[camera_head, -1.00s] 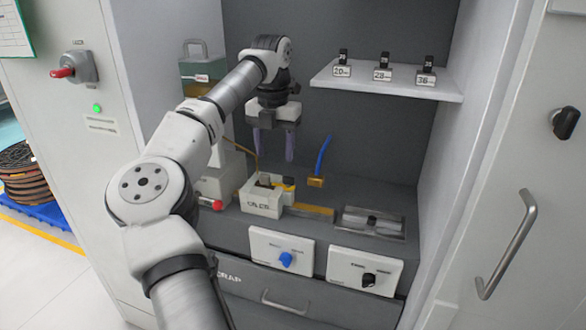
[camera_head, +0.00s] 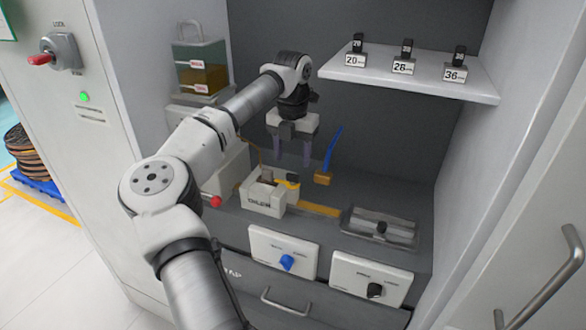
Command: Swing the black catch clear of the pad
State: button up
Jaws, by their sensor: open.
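My gripper (camera_head: 294,152) is open and empty, its two fingers pointing down above the bench, behind the white block and left of the upright blue lever (camera_head: 332,150). The white block (camera_head: 262,199) has lettering on its front and an open slot on top. A small yellow piece with dark parts (camera_head: 289,181) sits at the block's right side. I cannot tell for sure which dark part is the black catch, nor pick out the pad. A black knob (camera_head: 375,290) shows on the white right-hand front panel (camera_head: 345,273).
A blue knob (camera_head: 286,262) sits on the left panel. A metal fixture (camera_head: 379,226) lies to the right on the bench. A shelf (camera_head: 410,76) with black-topped labelled pieces juts out at upper right. A red knob (camera_head: 215,201) is left of the block. Cabinet walls close both sides.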

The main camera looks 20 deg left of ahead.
aim_at(293, 174)
notch_tip(293, 174, down, 6)
jog(key=shift+r+p, duration=0.1)
jog(key=shift+p, duration=0.5)
jog(key=shift+c, duration=0.4)
jog(key=c, duration=0.9)
